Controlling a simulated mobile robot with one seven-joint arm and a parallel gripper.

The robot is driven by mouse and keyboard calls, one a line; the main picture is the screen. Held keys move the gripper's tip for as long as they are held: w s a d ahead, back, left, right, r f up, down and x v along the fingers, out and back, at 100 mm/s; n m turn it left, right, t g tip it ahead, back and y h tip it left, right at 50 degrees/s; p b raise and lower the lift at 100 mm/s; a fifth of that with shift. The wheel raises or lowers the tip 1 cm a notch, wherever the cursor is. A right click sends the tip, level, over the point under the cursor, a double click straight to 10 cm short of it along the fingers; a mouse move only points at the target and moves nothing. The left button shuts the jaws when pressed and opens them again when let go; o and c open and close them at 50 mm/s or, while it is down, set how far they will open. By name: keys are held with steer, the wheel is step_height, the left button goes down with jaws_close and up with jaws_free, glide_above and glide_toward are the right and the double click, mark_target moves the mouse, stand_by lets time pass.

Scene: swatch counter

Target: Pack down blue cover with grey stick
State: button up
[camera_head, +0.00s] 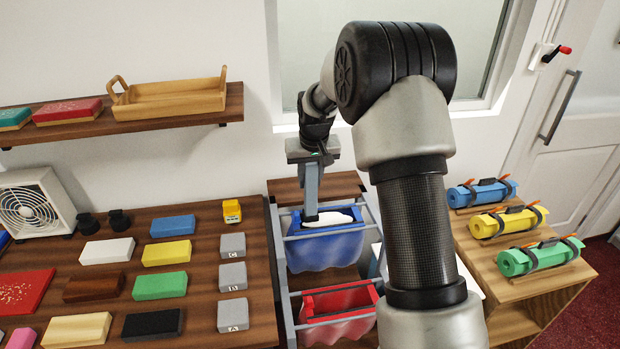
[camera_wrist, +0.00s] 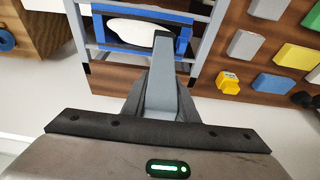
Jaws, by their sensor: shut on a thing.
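My gripper (camera_head: 311,163) is above the back of the rack and shut on a grey stick (camera_head: 311,193), which points down. In the wrist view, the stick (camera_wrist: 162,70) reaches out from between the fingers toward the blue cover (camera_wrist: 186,42). The blue cover (camera_head: 325,247) hangs like an open bag between the rack's rails, with white material (camera_head: 335,219) in its mouth. The stick's lower end is at the left of this white material; I cannot tell whether it touches. My gripper is outside the bag, above its opening.
A red bag (camera_head: 335,328) hangs in front of the blue one on the rack (camera_head: 277,255). A table with coloured blocks (camera_head: 172,226) and a yellow item (camera_head: 232,211) stands left. Rolled bundles (camera_head: 492,222) lie on a wooden stand at right. A shelf (camera_head: 150,122) is behind.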

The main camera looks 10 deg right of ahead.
mark_target(310, 202)
steer(key=shift+f, duration=0.1)
steer(key=shift+f+b, duration=3.15)
steer(key=shift+f, duration=1.3)
steer(key=shift+r, duration=0.1)
steer(key=shift+r+p, duration=3.35)
steer(key=shift+r, duration=2.15)
steer(key=shift+s+f, duration=0.1)
